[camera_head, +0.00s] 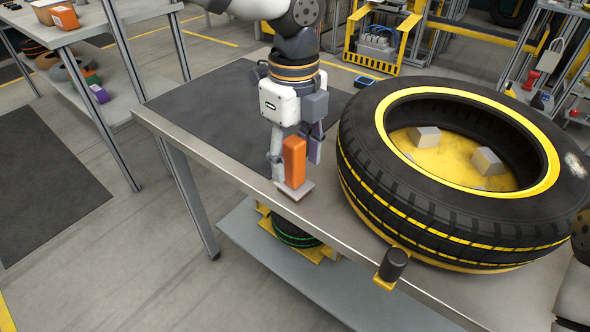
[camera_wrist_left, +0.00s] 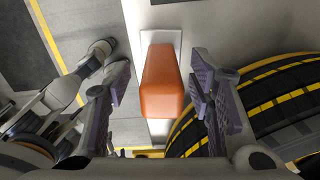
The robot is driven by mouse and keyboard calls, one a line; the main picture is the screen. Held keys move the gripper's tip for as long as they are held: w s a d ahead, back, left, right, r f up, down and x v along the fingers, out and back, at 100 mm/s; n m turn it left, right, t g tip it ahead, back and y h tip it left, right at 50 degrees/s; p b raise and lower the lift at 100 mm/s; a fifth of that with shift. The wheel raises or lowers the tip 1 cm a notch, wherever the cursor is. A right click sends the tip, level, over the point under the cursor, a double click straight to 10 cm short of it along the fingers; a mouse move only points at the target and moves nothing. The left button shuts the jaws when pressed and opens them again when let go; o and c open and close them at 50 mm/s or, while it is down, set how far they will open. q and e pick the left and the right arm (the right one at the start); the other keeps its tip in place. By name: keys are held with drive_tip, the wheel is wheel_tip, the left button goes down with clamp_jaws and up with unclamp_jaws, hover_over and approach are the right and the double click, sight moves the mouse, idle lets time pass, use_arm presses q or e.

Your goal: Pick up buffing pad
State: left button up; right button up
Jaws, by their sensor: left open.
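The buffing pad, an orange block handle (camera_head: 293,168) on a flat pale base (camera_head: 297,193), stands upright at the front edge of the workbench (camera_head: 213,133). My left gripper (camera_head: 296,158) points down over it, with one finger on each side of the handle. In the left wrist view the orange handle (camera_wrist_left: 162,88) sits between the open purple-padded fingers of the left gripper (camera_wrist_left: 166,92), with a gap on both sides.
A large black and yellow tyre (camera_head: 420,205) lies just right of the pad, with grey blocks inside its yellow hub. A black-knobbed yellow clamp (camera_head: 392,264) is at the bench's front edge. The dark mat (camera_head: 215,95) at left is mostly clear. A lower shelf (camera_head: 345,300) holds a green-striped item.

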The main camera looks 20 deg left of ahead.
use_arm(q)
wheel_tip(320, 180, down, 2)
drive_tip(key=shift+w+r, duration=0.1)
clamp_jaws()
